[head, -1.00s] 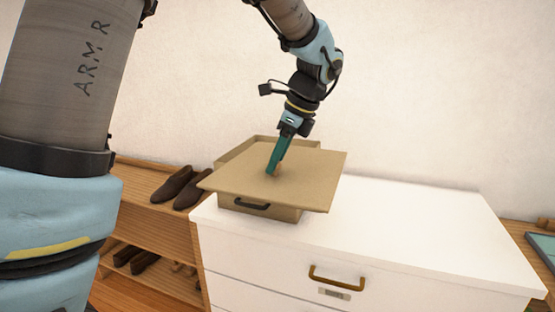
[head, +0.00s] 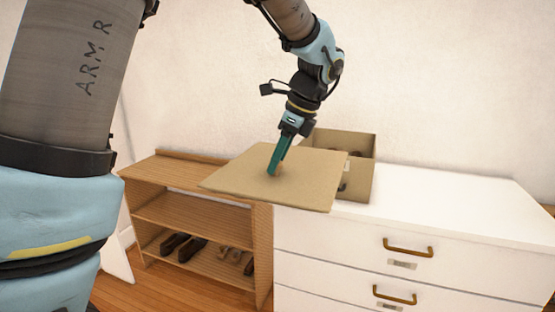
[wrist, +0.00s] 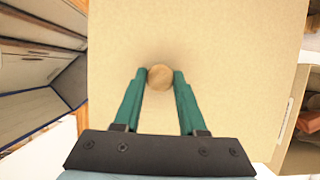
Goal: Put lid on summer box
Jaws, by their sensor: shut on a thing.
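My gripper (head: 274,170) is shut on the round wooden knob (wrist: 160,77) of a flat tan lid (head: 235,180). The knob sits between the two green fingers in the wrist view. The lid is held in the air, roughly level, over the gap between the wooden rack and the white dresser. The open tan cardboard box (head: 361,182) stands on the dresser, behind and to the right of the lid. Dark contents show inside it. The lid hides the box's left and front part. A piece of the box also shows at the right edge of the wrist view (wrist: 285,125).
The white dresser (head: 450,208) has brass-coloured handles, and its top right of the box is clear. A wooden shoe rack (head: 165,178) stands at the left, with dark shoes (head: 183,246) on its bottom shelf. The wall is close behind.

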